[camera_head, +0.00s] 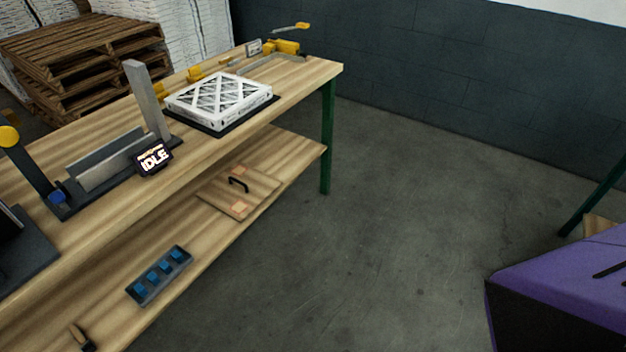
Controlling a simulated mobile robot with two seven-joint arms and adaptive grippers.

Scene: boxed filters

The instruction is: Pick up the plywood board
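The plywood board (259,187) lies flat on the lower shelf of the workbench, toward its right end. It is light brown with a dark arched handle (238,184) on top and a paler square patch near its front corner. The edge of the upper bench top passes close above its far side. Neither of my grippers shows in the head view.
The lower shelf (210,235) also holds a dark tray with blue blocks (159,275). A green leg (327,135) stands right. A purple-topped box (565,285) is lower right; floor between is clear.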

